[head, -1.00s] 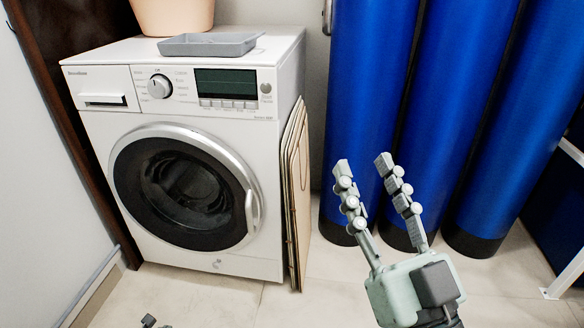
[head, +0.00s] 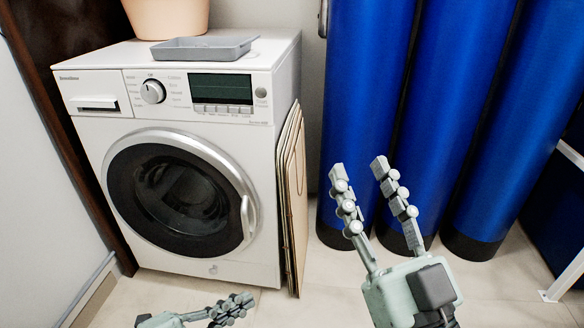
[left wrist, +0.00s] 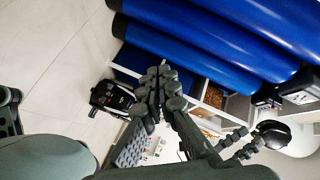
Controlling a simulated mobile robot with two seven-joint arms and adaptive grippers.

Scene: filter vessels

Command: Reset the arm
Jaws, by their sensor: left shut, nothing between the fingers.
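My left gripper (head: 232,309) shows at the bottom of the head view, low in front of the washing machine. Its fingers lie close together, shut and empty. In the left wrist view its fingers (left wrist: 160,85) meet near the middle of the picture with nothing between them. My right gripper (head: 355,168) is at the lower right of the head view, pointing up in front of the blue vessels. Its fingers are spread apart, open, with nothing between them.
A white washing machine (head: 230,222) stands at the left, with a grey tray (head: 205,49) and a peach tub (head: 165,18) on top. Flat brown panels (head: 291,190) lean on its right side. Tall blue vessels (head: 445,110) stand behind at the right. Some tiled floor (head: 325,285) is bare.

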